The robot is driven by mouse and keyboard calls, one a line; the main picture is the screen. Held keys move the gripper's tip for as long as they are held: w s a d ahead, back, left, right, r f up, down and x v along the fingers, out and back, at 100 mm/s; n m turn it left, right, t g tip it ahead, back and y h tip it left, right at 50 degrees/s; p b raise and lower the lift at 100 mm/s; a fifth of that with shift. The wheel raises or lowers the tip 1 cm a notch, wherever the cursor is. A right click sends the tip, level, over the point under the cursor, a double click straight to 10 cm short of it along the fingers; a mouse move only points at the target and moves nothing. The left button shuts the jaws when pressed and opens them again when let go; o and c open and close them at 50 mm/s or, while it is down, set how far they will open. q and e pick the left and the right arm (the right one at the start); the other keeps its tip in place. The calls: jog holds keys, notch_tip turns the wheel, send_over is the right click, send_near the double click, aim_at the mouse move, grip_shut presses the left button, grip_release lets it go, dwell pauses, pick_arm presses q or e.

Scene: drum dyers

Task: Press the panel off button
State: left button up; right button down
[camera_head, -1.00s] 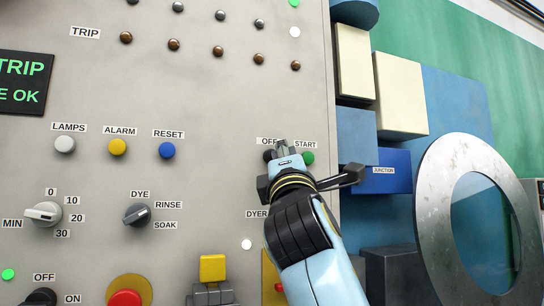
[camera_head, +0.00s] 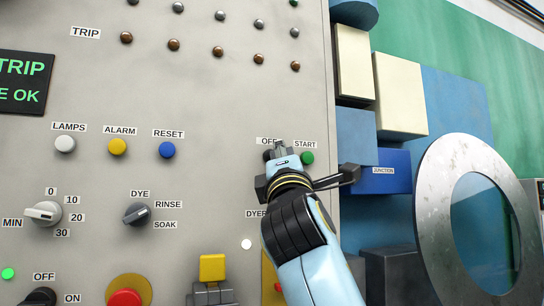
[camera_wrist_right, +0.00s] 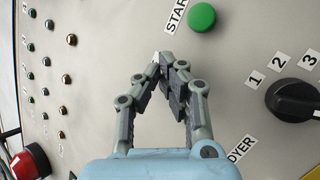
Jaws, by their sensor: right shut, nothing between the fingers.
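The panel's off button is a dark round knob (camera_head: 267,156) under the OFF label (camera_head: 267,141), left of the green START button (camera_head: 307,158) in the head view. My right gripper (camera_head: 281,148) is in front of it and covers most of it. Whether the fingertips touch the button I cannot tell. In the right wrist view my right gripper (camera_wrist_right: 167,66) is shut and empty, its fingertips over the off button's place, hiding the button. The green START button (camera_wrist_right: 202,17) shows just beyond the fingers. My left gripper is not in view.
The grey panel (camera_head: 210,100) also carries white, yellow and blue buttons (camera_head: 167,150), rotary knobs (camera_head: 136,214) and a red button (camera_head: 125,299). A black selector (camera_wrist_right: 294,100) lies right of the fingers in the wrist view. A blue junction box (camera_head: 385,178) stands right of the panel.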

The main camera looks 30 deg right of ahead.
jog(key=shift+s, duration=0.1)
jog(key=shift+s+a+p, duration=0.25)
jog(key=shift+s+p, duration=0.2)
jog(key=shift+s, duration=0.3)
jog(key=shift+s, duration=0.1)
jog(key=s+p, duration=0.1)
jog(key=s, duration=0.1)
jog(key=s+a+p, duration=0.1)
jog(key=s, duration=0.1)
jog(key=shift+s+f, duration=0.15)
jog(key=shift+s, duration=0.2)
jog(key=shift+w, duration=0.15)
dwell(0.4)
